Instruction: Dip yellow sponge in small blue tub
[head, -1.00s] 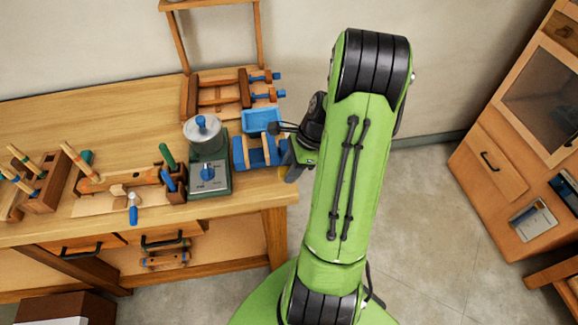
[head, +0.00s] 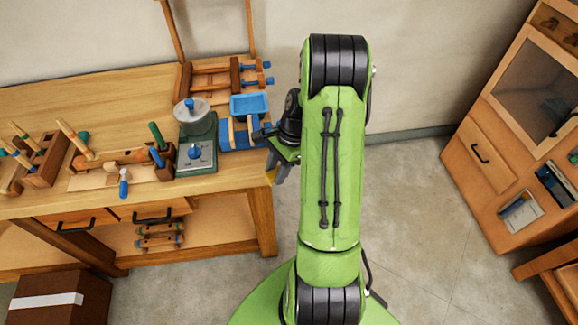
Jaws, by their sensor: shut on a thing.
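The small blue tub (head: 250,105) is a shallow rectangular tray at the right end of the workbench, toward the back. My gripper (head: 276,173) is at the bench's right edge, in front of the tub and slightly right of it, apart from it. It is shut on a small yellow piece, which looks like the yellow sponge (head: 271,177). Only a little of the yellow shows. My wrist and green arm hide part of the gripper, and the fingertips are hard to make out.
A blue and wooden item (head: 238,134) stands just in front of the tub. A green-grey device with a metal bowl (head: 196,140) is left of it. Wooden clamps (head: 222,75) lie behind. Tool racks fill the bench's left. A cabinet (head: 520,120) stands right; the floor between is clear.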

